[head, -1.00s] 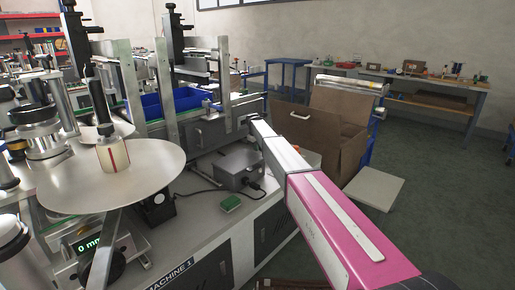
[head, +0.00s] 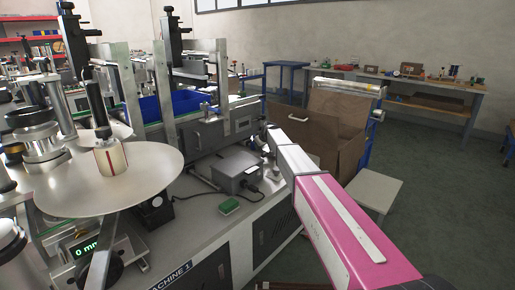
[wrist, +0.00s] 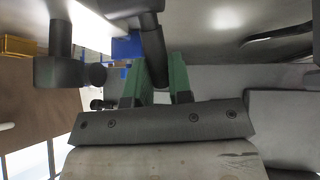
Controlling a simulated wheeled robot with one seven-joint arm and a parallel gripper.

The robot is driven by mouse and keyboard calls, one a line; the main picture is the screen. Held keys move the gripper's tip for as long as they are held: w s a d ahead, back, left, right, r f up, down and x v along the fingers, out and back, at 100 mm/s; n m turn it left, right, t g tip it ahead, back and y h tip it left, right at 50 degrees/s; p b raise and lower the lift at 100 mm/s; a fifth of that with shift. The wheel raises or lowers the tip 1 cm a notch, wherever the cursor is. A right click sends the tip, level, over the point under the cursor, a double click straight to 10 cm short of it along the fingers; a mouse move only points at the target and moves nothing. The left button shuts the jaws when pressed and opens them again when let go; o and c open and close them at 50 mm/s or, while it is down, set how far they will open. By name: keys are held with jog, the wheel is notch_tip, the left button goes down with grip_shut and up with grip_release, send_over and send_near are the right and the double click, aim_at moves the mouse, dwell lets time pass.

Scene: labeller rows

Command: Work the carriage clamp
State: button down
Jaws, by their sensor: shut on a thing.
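My gripper (wrist: 158,85) shows in the wrist view with two green fingers. They are closed on a dark round bar (wrist: 153,45) that runs up between them; it looks like a clamp handle, but I cannot confirm that. A second dark cylindrical fitting with a knob (wrist: 72,72) stands to the left, apart from the fingers. In the head view my pink and white arm reaches to the right end of the labelling machine (head: 222,128). My fingertips and the carriage clamp cannot be made out there.
A white disc (head: 75,190) is at left. A brown carton (head: 335,120) stands behind my arm. Open floor (head: 455,200) lies right.

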aim_at(265, 154)
jog(key=s+d+t+y, duration=0.1)
jog(key=d+r+t+y, duration=0.1)
jog(key=t+y, duration=0.1)
jog(key=shift+s+d+m, duration=0.1)
jog(key=shift+s+m, duration=0.2)
jog(key=shift+s, duration=0.05)
jog(key=shift+s+d+t+y, duration=0.35)
jog(key=shift+d+t+y, duration=0.15)
jog(key=shift+t+y, duration=0.4)
jog(key=shift+y, duration=0.4)
jog(key=c, duration=1)
grip_release()
jog(key=shift+c, duration=0.2)
jog(key=shift+r, duration=0.1)
